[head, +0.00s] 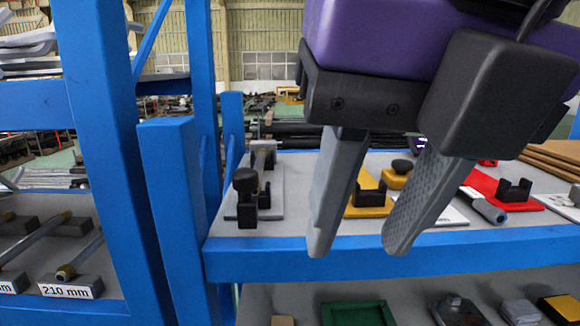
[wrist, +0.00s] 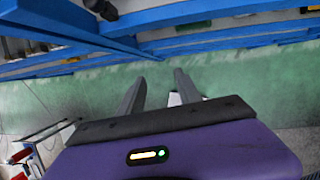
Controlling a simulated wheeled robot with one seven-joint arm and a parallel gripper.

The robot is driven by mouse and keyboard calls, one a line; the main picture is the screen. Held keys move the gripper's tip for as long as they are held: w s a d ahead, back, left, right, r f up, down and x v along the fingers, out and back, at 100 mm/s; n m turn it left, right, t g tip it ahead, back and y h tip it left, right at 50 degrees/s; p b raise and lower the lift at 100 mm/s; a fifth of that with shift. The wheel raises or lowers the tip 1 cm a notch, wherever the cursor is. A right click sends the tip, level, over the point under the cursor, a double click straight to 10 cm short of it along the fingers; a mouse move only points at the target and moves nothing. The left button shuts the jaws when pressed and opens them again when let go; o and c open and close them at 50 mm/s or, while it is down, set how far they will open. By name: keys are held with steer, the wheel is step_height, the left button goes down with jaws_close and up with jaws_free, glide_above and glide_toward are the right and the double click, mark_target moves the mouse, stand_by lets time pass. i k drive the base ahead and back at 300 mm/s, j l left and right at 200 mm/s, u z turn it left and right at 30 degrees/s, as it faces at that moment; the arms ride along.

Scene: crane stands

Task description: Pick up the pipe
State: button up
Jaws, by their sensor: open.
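Pipes with brass-coloured ends lie on grey blocks on the left shelf in the head view. One pipe (head: 85,256) is behind a "210 mm" label, and another pipe (head: 35,242) lies left of it. A grey cylinder (head: 484,206) with a dark end lies on the right shelf; I cannot tell whether it is a pipe. My gripper (head: 358,250) is open and empty, fingers pointing down, in front of the right shelf's blue edge. In the wrist view its fingers (wrist: 158,80) stand apart with green floor beyond.
A blue upright post (head: 100,150) and a shorter blue post (head: 178,200) stand between the shelves. The right shelf's blue front edge (head: 260,262) runs behind my fingers. A black clamp stand (head: 246,198) and a yellow stand (head: 368,206) are on it. A green tray (head: 356,313) is below.

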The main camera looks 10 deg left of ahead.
mark_target(262, 154)
steer(key=i+j, duration=0.8)
steer(key=j, duration=0.15)
